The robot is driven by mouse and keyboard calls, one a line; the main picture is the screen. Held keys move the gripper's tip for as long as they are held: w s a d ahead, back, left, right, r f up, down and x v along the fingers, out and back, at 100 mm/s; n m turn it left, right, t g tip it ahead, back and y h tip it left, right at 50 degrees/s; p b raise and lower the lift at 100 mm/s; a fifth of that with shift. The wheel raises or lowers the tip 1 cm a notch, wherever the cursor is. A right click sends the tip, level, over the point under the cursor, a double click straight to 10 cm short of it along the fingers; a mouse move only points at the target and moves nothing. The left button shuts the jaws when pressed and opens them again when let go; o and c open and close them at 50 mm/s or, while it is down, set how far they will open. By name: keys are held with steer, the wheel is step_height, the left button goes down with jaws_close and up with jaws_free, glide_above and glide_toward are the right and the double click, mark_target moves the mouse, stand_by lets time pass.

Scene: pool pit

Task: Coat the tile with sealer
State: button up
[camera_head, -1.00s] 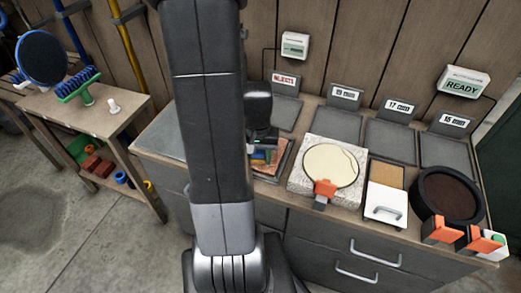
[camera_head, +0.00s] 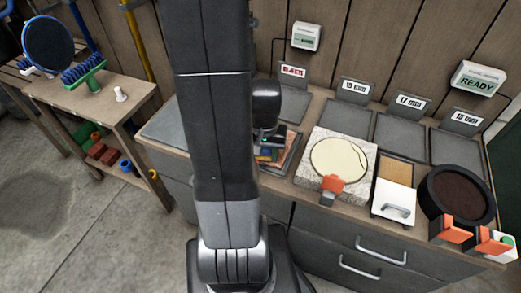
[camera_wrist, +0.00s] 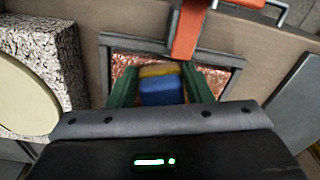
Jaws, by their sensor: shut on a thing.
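A reddish speckled tile (camera_wrist: 222,75) lies in a grey frame on the counter, below my gripper in the wrist view; in the head view the stack there (camera_head: 287,158) is partly hidden by my arm. My gripper (camera_wrist: 160,92) has green fingers and is shut on a blue and yellow block (camera_wrist: 161,90). The block is over the tile, covering its middle; I cannot tell whether it touches. In the head view my gripper (camera_head: 266,143) hangs over the stack. No sealer container can be made out for certain.
A stone block (camera_head: 320,188) with a pale disc (camera_head: 338,165) stands close to the right. An orange handle (camera_wrist: 188,35) reaches over the frame's edge. Labelled grey trays (camera_head: 402,135) line the back.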

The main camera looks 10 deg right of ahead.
steer(key=shift+s+f+g, duration=0.15)
steer(key=shift+s, duration=0.5)
steer(key=shift+s+f+g, duration=0.15)
steer(key=shift+s, duration=0.45)
steer(key=shift+w+d+r, duration=0.1)
steer(key=shift+w+d, duration=0.2)
steer(key=shift+d, duration=0.5)
steer(key=shift+w+d+r, duration=0.2)
steer(key=shift+w+d, duration=0.2)
steer(key=shift+d, duration=0.05)
steer(key=shift+w+d+r+p, duration=0.15)
steer(key=shift+w+d, duration=0.25)
steer(key=shift+w, duration=0.3)
steer(key=shift+w+d+f+p, duration=0.15)
steer(key=shift+w+d, duration=0.2)
steer(key=shift+w, duration=0.4)
steer(key=shift+w+d+r+p, duration=0.15)
steer(key=shift+w+d, duration=0.25)
steer(key=shift+w, duration=0.3)
steer(key=shift+w+d+f, duration=0.1)
steer(key=shift+w+d, duration=0.55)
steer(key=shift+w, duration=0.3)
steer(key=shift+w+d+f, duration=0.1)
steer(key=shift+w+d, duration=0.55)
steer(key=shift+w, duration=0.3)
steer(key=shift+w+d, duration=0.65)
steer(key=shift+w, duration=0.3)
steer(key=shift+r+p, duration=2.45)
steer(key=shift+r, duration=0.55)
